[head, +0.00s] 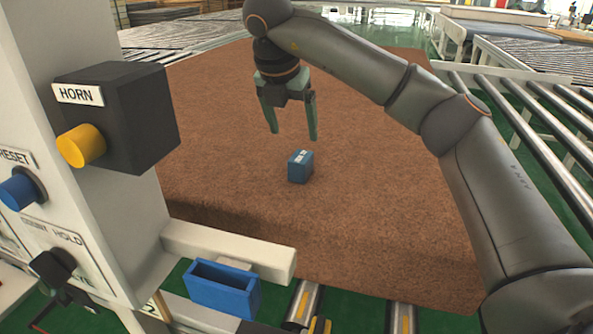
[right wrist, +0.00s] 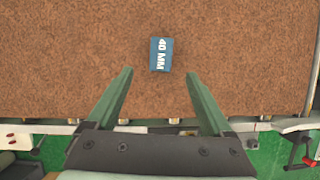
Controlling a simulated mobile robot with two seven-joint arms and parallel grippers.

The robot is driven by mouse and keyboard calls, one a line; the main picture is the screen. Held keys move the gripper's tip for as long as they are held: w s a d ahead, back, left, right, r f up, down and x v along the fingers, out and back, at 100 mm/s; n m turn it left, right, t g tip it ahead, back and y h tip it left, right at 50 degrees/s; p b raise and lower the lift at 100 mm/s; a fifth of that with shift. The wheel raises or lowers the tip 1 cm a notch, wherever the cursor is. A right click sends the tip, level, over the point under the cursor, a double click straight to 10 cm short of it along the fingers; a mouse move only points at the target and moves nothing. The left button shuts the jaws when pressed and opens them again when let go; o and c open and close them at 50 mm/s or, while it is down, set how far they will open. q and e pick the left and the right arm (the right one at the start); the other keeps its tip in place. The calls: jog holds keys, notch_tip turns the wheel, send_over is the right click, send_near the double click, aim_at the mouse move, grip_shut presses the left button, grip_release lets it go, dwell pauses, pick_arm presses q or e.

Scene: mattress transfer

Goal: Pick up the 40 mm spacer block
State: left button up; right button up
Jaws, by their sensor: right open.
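The blue spacer block (head: 300,168) rests on the brown mattress (head: 370,220) in the head view. In the right wrist view the block (right wrist: 161,55) shows white "40 MM" lettering on its top. My right gripper (head: 294,136) is open and empty, with its green fingers pointing down above the mattress. In the right wrist view the block lies beyond the fingertips (right wrist: 158,78), roughly centred between them and not touching them. My left gripper is not in view.
A control panel stands at the left with a black HORN box (head: 130,115) and a blue RESET button (head: 18,190). An empty blue holder (head: 222,290) sits below the white bar (head: 230,250). Roller conveyors (head: 530,110) run along the right. The mattress around the block is clear.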

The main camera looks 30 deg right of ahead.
aim_at(301, 156)
jog(key=x, duration=1)
jog(key=shift+d, duration=0.2)
jog(key=shift+r, duration=0.1)
grip_shut()
